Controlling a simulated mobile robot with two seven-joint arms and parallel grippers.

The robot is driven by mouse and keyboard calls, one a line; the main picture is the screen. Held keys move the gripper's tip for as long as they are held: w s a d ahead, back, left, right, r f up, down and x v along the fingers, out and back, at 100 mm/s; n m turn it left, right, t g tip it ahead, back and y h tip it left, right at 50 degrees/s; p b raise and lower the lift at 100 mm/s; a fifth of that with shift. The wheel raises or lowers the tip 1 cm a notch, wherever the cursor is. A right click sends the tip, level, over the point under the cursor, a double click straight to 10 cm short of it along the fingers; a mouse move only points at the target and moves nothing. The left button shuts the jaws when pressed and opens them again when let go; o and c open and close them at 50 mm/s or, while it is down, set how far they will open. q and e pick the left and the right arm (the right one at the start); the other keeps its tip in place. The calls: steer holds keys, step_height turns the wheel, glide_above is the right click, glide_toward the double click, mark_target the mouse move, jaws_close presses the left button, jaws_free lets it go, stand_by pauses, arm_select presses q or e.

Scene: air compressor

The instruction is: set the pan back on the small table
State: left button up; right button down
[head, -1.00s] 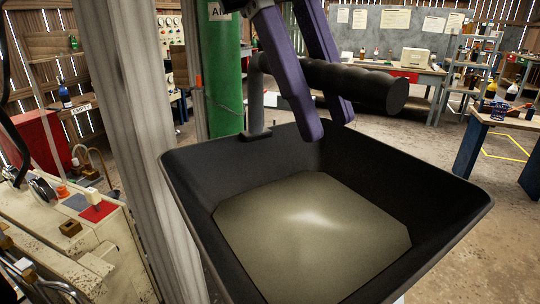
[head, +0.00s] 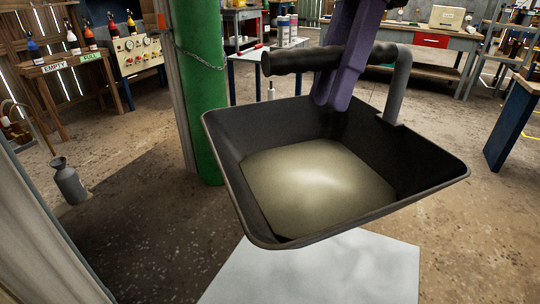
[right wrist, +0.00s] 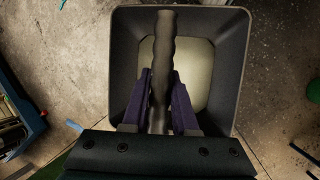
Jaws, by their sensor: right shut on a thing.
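The black square pan (head: 232,165) hangs in the middle of the head view, roughly level, with a shiny beige-grey flat inside. My right gripper (head: 334,101) is shut on its bar handle, its purple fingers reaching down over the pan. In the right wrist view the fingers (right wrist: 160,100) close from both sides on the dark handle (right wrist: 163,50), above the pan (right wrist: 230,60). A pale flat top (head: 330,278), likely the small table, shows below the pan. The pan hides part of it; they look apart. My left gripper is not in view.
A green cylinder (head: 203,90) stands left of the pan, with a grey post (head: 45,240) at the lower left. A small grey can (head: 69,181) stands on the floor at the left. Benches line the back, and a table with dark blue legs (head: 518,125) stands at the right.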

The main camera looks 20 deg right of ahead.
mark_target(349, 164)
steer(key=d+f+m+t+b, duration=0.1)
steer(key=d+f+m+b, duration=0.1)
steer(key=m, duration=0.1)
steer(key=w+d+f+m+t+b, duration=0.1)
steer(key=d+f+m+b, duration=0.1)
steer(key=m, duration=0.1)
steer(key=w+d+f+m+t+b, duration=0.1)
steer(key=d+f+m+t+b, duration=0.1)
steer(key=f+m, duration=0.1)
steer(key=shift+w+f, duration=0.1)
arm_select(q)
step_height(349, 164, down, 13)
steer(key=b, duration=0.4)
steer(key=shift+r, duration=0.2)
arm_select(e)
step_height(349, 164, down, 20)
steer(key=shift+d+m, duration=0.2)
steer(key=shift+m, duration=0.1)
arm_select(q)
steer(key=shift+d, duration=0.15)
arm_select(e)
steer(key=shift+w, duration=0.1)
steer(key=shift+b, duration=0.3)
steer(key=c, duration=0.7)
jaws_free()
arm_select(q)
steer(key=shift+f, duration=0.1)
